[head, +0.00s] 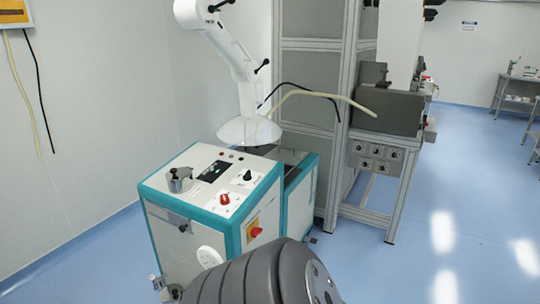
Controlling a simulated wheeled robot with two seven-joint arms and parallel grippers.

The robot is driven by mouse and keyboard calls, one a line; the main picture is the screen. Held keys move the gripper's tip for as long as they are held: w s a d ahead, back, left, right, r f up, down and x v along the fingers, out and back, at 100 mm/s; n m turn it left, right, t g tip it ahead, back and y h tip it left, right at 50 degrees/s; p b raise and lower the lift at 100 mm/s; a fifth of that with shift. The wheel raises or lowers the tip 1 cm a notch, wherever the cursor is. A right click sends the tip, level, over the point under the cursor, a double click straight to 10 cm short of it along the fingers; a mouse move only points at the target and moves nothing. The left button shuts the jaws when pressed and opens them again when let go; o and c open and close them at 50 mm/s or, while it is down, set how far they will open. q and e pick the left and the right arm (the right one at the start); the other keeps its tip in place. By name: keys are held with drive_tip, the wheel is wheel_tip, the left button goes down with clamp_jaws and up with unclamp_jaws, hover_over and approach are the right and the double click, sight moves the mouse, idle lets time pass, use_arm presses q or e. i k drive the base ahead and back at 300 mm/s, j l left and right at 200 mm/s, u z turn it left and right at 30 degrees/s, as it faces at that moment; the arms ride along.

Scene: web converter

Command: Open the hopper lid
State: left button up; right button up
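A white machine cabinet with teal edges (190,222) stands left of centre. On its top at the left is a small grey metal round part with a handle (180,181), which may be the hopper lid; it sits down flat on the top, and I cannot tell surely that it is the lid. Nothing touches it. A dark grey ribbed arm link of mine covers the bottom middle and hides the cabinet's lower right front. Neither of my grippers shows.
A white jointed extraction arm with a round hood (249,131) hangs over the cabinet's back. The top also has a red knob (225,198) and a black panel (213,171). A framed grey machine (388,112) stands behind at right. The blue floor (450,210) is clear at right.

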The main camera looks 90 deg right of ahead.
sight(290, 156)
drive_tip(key=z, duration=2.9)
drive_tip(key=i+l, duration=0.4)
drive_tip(key=l, duration=0.15)
drive_tip(key=i+l+u, duration=0.1)
drive_tip(key=i+l, duration=0.35)
